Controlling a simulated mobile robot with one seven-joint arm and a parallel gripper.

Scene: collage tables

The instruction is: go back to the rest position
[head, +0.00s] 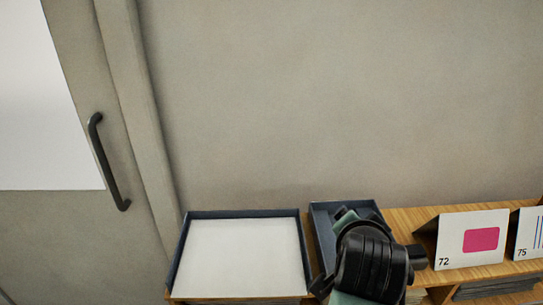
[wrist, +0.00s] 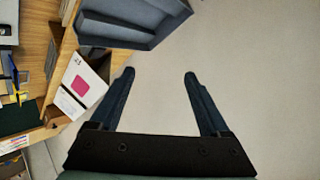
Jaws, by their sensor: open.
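My gripper (wrist: 160,75) is open and empty in the wrist view, its two dark fingers spread apart over a bare pale surface. In the head view my arm's dark wrist part covers the front of a blue tray, and the fingertips are hidden there.
A dark-rimmed tray with a white sheet (head: 245,255) stands on the wooden shelf (head: 405,222). Right of it is a blue tray (head: 323,218), also in the wrist view (wrist: 150,38). A card marked 72 (head: 450,227) stands further right. A door handle (head: 105,165) is at left.

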